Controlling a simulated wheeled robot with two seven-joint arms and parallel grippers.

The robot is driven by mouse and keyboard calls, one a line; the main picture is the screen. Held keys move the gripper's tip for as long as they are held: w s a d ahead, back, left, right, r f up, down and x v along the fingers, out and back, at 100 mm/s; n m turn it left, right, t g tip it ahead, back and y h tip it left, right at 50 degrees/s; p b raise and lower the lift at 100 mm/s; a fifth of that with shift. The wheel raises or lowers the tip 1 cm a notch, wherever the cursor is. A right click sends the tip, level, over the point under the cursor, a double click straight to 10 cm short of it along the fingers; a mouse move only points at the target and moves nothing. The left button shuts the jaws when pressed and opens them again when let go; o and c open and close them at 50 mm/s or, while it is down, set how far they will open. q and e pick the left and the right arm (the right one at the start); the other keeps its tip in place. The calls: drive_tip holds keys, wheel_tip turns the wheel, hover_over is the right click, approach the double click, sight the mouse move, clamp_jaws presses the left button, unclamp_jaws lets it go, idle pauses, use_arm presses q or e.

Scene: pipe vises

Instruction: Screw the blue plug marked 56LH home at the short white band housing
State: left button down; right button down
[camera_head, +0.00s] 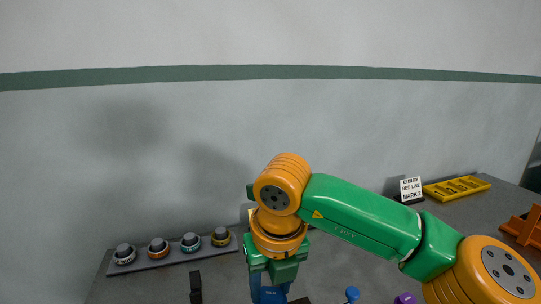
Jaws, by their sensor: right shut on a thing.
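My right gripper (272,285) points down at the bottom middle of the head view, its arm coming in from the right. It is shut on a blue plug (272,295), mostly hidden by the gripper and cut off by the picture's lower edge. No marking can be read on it. A grey round part with a white band (124,255) sits at the left end of a rail; I cannot tell whether it is the short white band housing. My left gripper is not in view.
Grey parts with orange (158,248), teal (190,243) and yellow (220,238) bands share the rail. A black upright (196,288), a blue knob (352,294) and a purple part (405,298) stand near the front. A sign (411,188), yellow tray (456,188) and orange stand (523,226) are right.

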drive_tip(key=shift+r+n+p, duration=0.2)
drive_tip(key=shift+n+p, duration=0.1)
drive_tip(key=shift+n, duration=0.8)
drive_tip(key=shift+f+n, duration=0.1)
drive_tip(key=shift+n, duration=0.4)
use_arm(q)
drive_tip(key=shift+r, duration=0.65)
use_arm(e)
drive_tip(key=shift+f, duration=0.15)
drive_tip(key=shift+n+y, duration=0.3)
drive_tip(key=shift+n, duration=0.1)
drive_tip(key=n+p, duration=0.1)
drive_tip(key=n, duration=0.1)
drive_tip(key=n+g+p, duration=0.1)
drive_tip(key=n, duration=0.1)
drive_tip(key=n+p, duration=0.1)
drive_tip(key=p, duration=0.1)
drive_tip(key=shift+r+n+y, duration=0.25)
drive_tip(key=shift+n+y, duration=0.05)
drive_tip(key=shift+n, duration=0.1)
drive_tip(key=c, duration=1)
unclamp_jaws()
drive_tip(key=shift+f+n, duration=0.25)
drive_tip(key=shift+n, duration=0.05)
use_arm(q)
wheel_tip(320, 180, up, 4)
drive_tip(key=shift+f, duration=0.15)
use_arm(e)
clamp_jaws()
